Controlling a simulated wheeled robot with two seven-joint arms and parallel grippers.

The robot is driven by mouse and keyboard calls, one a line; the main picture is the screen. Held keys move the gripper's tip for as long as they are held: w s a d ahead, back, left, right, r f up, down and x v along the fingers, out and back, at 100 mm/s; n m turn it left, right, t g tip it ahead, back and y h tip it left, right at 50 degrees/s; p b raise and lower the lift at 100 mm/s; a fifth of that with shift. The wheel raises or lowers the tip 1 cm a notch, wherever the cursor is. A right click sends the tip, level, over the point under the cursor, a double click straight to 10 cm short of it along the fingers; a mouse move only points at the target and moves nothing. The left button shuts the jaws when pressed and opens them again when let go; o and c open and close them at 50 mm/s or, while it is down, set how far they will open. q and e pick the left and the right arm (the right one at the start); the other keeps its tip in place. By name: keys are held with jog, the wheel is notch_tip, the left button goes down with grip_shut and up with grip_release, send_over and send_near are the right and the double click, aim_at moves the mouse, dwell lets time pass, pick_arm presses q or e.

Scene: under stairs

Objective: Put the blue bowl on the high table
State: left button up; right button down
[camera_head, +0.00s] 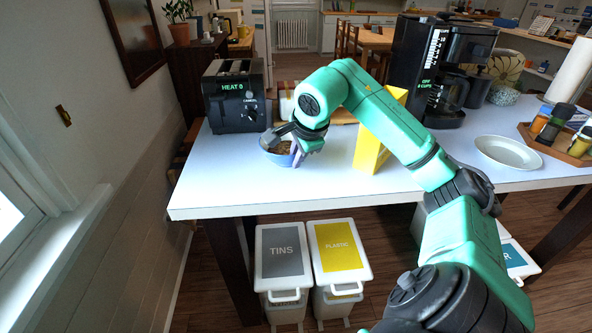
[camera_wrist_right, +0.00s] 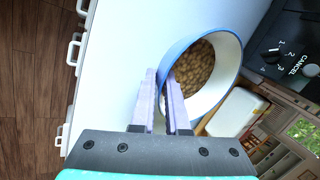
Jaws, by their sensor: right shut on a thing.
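The blue bowl (camera_head: 276,158) is at the left part of the white-topped high table (camera_head: 225,185), in front of the toaster. It looks upright and holds brown pieces; its white inside and blue rim show in the right wrist view (camera_wrist_right: 227,88). My right gripper (camera_head: 299,156) is at the bowl's right side. In the right wrist view its two pale fingers (camera_wrist_right: 164,102) are shut on the bowl's near wall. I cannot tell whether the bowl's base touches the tabletop. My left gripper is in neither view.
A black toaster (camera_head: 237,100) stands just behind the bowl. A yellow box (camera_head: 372,148) stands to the right behind my arm, with a coffee maker (camera_head: 455,75), white plate (camera_head: 508,153) and spice tray (camera_head: 552,147) further right. Lidded bins (camera_head: 285,255) stand below the front edge.

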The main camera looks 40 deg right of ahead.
jog(key=shift+f, duration=0.9)
jog(key=shift+f, duration=0.15)
jog(key=c, duration=0.9)
grip_release()
jog(key=shift+r, duration=0.2)
jog(key=p+v, duration=0.1)
jog(key=v, duration=1.1)
jog(key=shift+s, duration=0.1)
